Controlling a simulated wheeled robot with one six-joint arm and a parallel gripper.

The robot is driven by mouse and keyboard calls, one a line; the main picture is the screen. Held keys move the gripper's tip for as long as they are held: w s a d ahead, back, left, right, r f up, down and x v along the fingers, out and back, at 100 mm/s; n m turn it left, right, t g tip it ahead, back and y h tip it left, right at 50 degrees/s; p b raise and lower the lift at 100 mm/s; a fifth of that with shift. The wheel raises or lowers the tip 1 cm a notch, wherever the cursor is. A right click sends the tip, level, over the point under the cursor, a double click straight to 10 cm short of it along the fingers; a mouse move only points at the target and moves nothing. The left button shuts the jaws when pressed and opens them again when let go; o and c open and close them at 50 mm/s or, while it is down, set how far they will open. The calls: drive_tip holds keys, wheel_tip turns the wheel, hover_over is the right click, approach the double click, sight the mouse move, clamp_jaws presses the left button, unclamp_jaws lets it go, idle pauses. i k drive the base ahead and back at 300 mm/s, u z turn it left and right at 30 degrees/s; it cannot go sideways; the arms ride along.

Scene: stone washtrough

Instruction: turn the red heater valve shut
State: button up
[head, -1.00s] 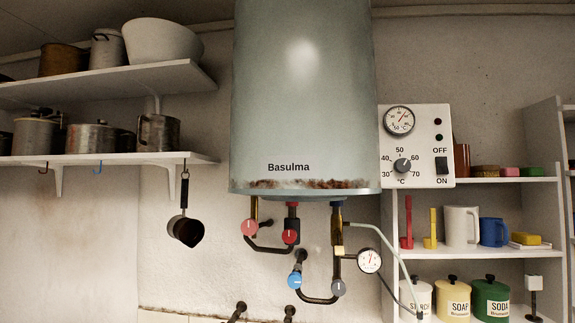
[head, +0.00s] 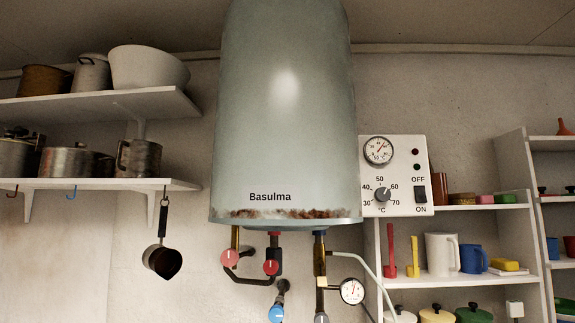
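The pale green water heater (head: 285,110), labelled Basulma, hangs on the wall with a rusty lower rim. Beneath it two reddish round valve knobs sit on dark pipework. The left knob (head: 229,258) is a paler pinkish red. The right knob (head: 271,267) is a deeper red. Each bears a short pale mark that looks near upright. My gripper is not in view.
A control panel (head: 396,150) with dial and switch is right of the heater. A small gauge (head: 352,291) hangs beside the pipes. Shelves with pots (head: 75,163) are on the left, with a hanging dipper (head: 162,262). Shelves with a white jug (head: 442,254) are on the right.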

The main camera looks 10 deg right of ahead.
sight(271, 267)
drive_tip(key=z, duration=0.9)
drive_tip(key=k, duration=0.9)
drive_tip(key=u, duration=0.7)
drive_tip(key=i, duration=1)
drive_tip(key=z, duration=0.05)
